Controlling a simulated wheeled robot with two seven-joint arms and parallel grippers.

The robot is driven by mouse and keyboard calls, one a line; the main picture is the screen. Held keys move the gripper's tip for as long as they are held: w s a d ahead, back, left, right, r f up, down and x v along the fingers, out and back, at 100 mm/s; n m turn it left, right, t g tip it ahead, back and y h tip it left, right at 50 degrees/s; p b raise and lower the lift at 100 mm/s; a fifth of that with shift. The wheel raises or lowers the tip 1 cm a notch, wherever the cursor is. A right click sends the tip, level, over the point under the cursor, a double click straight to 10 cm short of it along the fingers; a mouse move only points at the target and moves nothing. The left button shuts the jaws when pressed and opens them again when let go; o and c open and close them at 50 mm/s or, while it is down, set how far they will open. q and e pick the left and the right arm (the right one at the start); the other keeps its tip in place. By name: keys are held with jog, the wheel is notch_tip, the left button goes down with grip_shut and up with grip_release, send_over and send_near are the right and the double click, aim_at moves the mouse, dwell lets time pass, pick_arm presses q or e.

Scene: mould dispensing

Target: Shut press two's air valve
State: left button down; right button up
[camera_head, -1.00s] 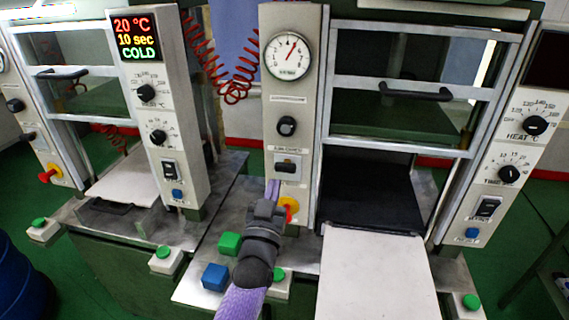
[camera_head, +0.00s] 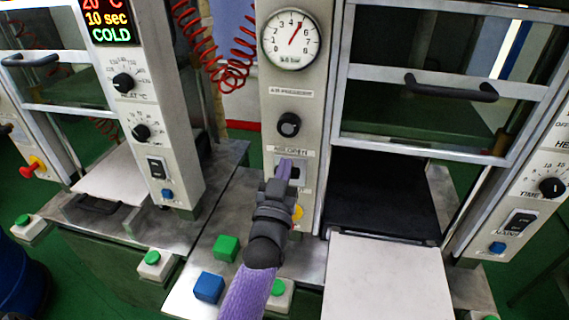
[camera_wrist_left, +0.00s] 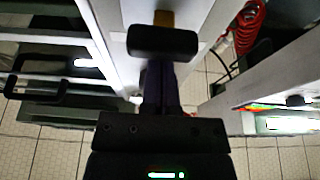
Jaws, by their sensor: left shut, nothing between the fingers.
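Press two's air valve (camera_head: 295,172) is a small dark lever on the grey middle panel, under an air label and below a round black knob (camera_head: 289,124). The gauge (camera_head: 291,40) above has its red needle near 5. My left gripper (camera_head: 284,168) is shut and empty, its purple fingers pointing up in front of the valve and partly covering it. In the left wrist view a black block (camera_wrist_left: 163,41), seemingly the valve's handle, lies just beyond the fingertips (camera_wrist_left: 161,68). I cannot tell whether they touch. My right gripper is not in view.
The yellow base (camera_head: 298,212) of an emergency button is partly hidden behind my left gripper. Green (camera_head: 226,248) and blue (camera_head: 209,287) blocks lie on the bench to its left. A pale plate (camera_head: 382,280) juts out on the right. A red coiled hose (camera_head: 232,75) hangs at upper left.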

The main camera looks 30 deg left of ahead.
pick_arm(q)
jog(key=shift+s+f, duration=0.2)
jog(key=shift+s, duration=0.1)
jog(key=shift+w, duration=0.15)
jog(key=shift+f, duration=0.25)
notch_tip(320, 180, down, 4)
jog(key=b, duration=0.3)
jog(key=shift+d, duration=0.1)
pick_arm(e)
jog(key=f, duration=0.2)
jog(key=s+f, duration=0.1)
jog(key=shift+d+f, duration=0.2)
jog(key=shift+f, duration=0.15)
